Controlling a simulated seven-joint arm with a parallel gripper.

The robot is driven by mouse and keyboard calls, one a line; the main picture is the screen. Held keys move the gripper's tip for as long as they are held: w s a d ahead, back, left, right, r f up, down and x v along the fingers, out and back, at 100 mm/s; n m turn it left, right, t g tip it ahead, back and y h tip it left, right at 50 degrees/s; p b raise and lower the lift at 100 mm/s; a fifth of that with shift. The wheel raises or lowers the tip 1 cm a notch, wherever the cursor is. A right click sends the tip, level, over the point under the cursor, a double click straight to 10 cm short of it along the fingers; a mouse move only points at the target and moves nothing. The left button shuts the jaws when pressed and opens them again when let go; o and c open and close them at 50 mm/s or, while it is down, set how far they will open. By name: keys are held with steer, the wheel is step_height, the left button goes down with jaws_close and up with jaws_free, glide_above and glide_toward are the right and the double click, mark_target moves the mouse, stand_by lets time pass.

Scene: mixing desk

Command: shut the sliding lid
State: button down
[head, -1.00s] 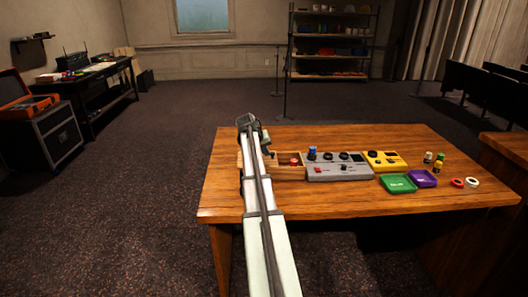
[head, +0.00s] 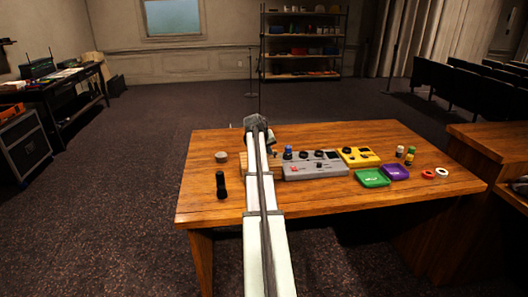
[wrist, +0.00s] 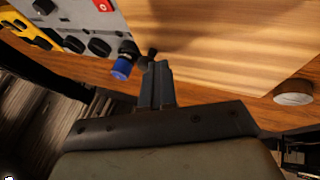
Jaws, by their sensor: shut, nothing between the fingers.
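The wooden box with the sliding lid (head: 230,160) stands at the left of the grey panel, partly hidden behind my arm in the head view. In the wrist view a broad pale wooden surface (wrist: 225,35), which looks like the lid, fills the upper right. I see no opening in it. My gripper (wrist: 157,70) is shut and empty, its fingers beside a small dark knob and a blue knob (wrist: 122,67). I cannot tell whether the fingers touch anything. In the head view the fingertips are hidden by my arm.
The grey panel (head: 315,170) and yellow unit (head: 358,156) stand right of the box. Green (head: 373,178) and purple (head: 396,172) trays lie at the right. The table's front is clear.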

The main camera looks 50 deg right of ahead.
steer(key=shift+s+d, duration=0.1)
steer(key=shift+s, duration=0.1)
steer(key=w+a, duration=0.1)
steer(key=a, duration=0.1)
steer(key=w+a, duration=0.1)
steer(key=shift+w+a+r, duration=0.4)
steer(key=v, duration=0.9)
steer(key=shift+r, duration=0.35)
steer(key=shift+a, duration=0.15)
